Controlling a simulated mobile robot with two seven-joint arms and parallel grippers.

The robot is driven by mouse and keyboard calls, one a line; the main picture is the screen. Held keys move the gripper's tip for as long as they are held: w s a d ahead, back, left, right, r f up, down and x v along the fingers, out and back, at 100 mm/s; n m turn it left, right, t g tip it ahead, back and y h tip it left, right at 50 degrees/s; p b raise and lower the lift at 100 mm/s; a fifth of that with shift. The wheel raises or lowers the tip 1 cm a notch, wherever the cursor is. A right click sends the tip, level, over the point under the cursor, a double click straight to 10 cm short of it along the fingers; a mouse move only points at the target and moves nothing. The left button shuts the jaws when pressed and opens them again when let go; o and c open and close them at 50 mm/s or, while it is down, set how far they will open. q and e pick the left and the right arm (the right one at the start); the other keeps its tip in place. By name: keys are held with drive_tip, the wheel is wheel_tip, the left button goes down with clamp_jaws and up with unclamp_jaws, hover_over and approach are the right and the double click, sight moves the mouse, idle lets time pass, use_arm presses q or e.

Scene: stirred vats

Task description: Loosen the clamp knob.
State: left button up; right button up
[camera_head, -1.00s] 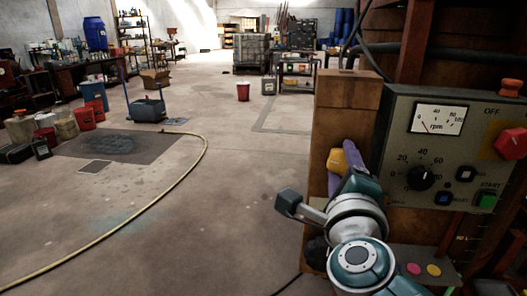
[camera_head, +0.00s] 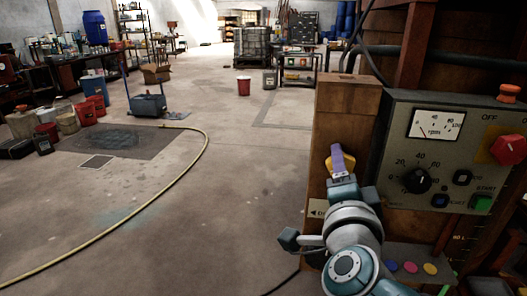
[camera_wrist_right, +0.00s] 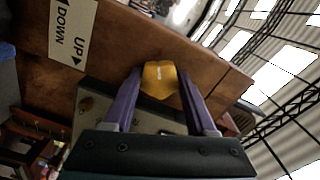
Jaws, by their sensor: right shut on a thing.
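The clamp knob (camera_wrist_right: 160,79) is a lobed yellow-orange knob with a pale mark, on the face of a brown wooden post (camera_head: 345,112). In the wrist view the two purple fingers of my right gripper (camera_wrist_right: 163,88) stand on either side of it and are shut on it. In the head view the right gripper (camera_head: 338,158) points at the post, and one purple finger covers part of the knob (camera_head: 349,165). My left gripper is not in view.
A grey control panel (camera_head: 400,125) with an rpm meter (camera_head: 437,124), dial (camera_head: 417,180) and red switch (camera_head: 508,149) stands close at right. A white UP/DOWN label (camera_wrist_right: 72,38) is on the wood. A yellow hose (camera_head: 150,208) crosses the open floor at left.

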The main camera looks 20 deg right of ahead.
idle(0.5)
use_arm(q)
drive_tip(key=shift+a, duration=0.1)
use_arm(e)
drive_tip(key=o, duration=1.4)
